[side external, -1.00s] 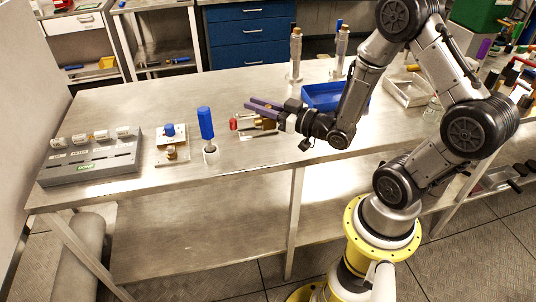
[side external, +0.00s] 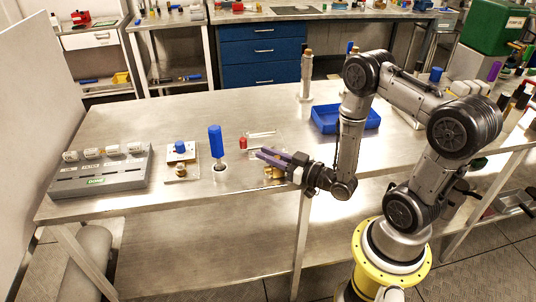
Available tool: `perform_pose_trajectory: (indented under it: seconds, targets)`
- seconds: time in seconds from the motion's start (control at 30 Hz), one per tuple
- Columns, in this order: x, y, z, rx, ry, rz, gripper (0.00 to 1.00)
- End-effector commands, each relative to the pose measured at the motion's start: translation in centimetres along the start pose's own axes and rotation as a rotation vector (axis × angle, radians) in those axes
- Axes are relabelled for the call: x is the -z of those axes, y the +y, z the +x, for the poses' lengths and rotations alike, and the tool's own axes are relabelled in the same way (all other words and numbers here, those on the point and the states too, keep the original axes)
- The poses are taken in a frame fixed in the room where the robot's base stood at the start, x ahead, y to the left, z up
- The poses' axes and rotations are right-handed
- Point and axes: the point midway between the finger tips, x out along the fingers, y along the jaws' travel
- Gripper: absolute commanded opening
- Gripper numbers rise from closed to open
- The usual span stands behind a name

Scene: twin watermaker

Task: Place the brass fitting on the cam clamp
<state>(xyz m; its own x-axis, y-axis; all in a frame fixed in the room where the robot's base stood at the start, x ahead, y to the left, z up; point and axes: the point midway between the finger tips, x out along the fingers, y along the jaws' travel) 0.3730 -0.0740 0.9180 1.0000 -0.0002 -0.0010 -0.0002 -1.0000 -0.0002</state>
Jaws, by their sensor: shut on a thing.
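My gripper (side external: 263,154), with purple fingers, reaches left over the front right part of the workbench. It is shut on the brass fitting (side external: 274,173), which shows partly below the fingers. A flat plate with a red knob (side external: 243,143) lies just behind the fingertips, partly hidden by them. A second pale plate (side external: 184,174) further left carries a blue knob (side external: 180,147) and a small brass piece (side external: 181,169). I cannot tell for sure which of these two is the cam clamp.
A blue-handled tool (side external: 215,141) stands upright in a white holder (side external: 220,173) left of my gripper. A grey rack (side external: 100,178) with several white cylinders is at far left. The bench front is clear.

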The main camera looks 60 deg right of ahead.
Motion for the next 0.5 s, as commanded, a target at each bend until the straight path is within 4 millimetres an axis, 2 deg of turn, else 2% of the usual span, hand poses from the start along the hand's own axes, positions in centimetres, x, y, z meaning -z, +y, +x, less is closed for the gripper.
perform_pose_trajectory:
  seconds: [0.37, 0.4, 0.5]
  targets:
    - [-0.25, 0.03, 0.07, 0.0, 0.004, -0.001, 0.0]
    - [-0.31, 0.02, 0.04, 0.0, 0.002, 0.0, 0.26]
    - [-0.3, 0.01, 0.03, 0.0, 0.002, 0.0, 0.44]
